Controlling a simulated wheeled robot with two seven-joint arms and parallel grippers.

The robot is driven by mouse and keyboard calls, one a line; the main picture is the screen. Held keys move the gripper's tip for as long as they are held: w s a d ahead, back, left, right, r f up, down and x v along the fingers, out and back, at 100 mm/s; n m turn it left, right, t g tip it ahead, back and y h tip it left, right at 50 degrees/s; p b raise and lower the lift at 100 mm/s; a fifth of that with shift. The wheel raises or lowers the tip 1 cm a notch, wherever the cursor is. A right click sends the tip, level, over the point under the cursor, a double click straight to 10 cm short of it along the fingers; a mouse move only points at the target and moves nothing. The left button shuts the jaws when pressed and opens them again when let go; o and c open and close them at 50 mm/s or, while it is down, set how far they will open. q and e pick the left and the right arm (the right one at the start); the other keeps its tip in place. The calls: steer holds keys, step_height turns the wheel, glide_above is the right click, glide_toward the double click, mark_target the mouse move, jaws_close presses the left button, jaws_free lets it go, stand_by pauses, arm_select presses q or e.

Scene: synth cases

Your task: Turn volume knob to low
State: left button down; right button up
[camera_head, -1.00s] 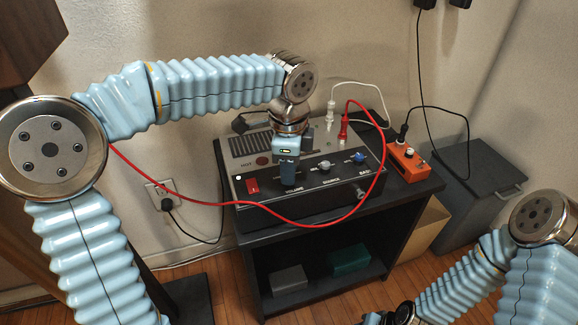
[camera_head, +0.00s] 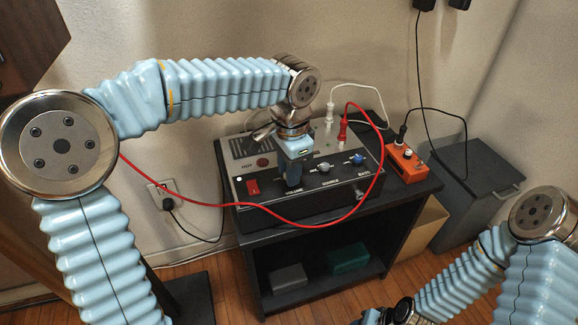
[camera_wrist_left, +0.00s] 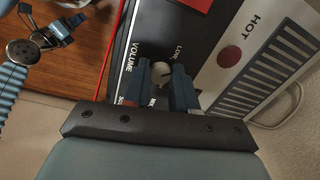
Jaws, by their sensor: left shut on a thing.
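The volume knob (camera_wrist_left: 160,73) is a small pale round knob with a dark line on its face. It sits on the dark panel beside the word VOLUME in the left wrist view. A LOW mark (camera_wrist_left: 178,48) is printed near it. My left gripper (camera_wrist_left: 161,82) has its two fingers on either side of the knob, shut on it. In the head view my left gripper (camera_head: 293,184) points down onto the front panel of the amplifier (camera_head: 330,194) and hides the knob. My right gripper (camera_wrist_left: 60,32) shows small at the upper left of the left wrist view; its opening is unclear.
A red cable (camera_head: 262,208) loops across the front of the panel, close below my left gripper. A red switch (camera_head: 253,187) is left of the gripper; a source knob (camera_head: 323,167) and a blue bass knob (camera_head: 358,159) are right. An orange box (camera_head: 405,164) stands farther right.

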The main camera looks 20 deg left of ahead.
arm_select(q)
steer(key=n, duration=0.4)
steer(key=shift+n, duration=0.4)
stand_by(0.4)
steer(key=c, duration=0.9)
jaws_free()
step_height(320, 180, up, 14)
steer(key=p, duration=0.2)
steer(key=shift+d, duration=0.3)
steer(key=shift+s+f, duration=0.1)
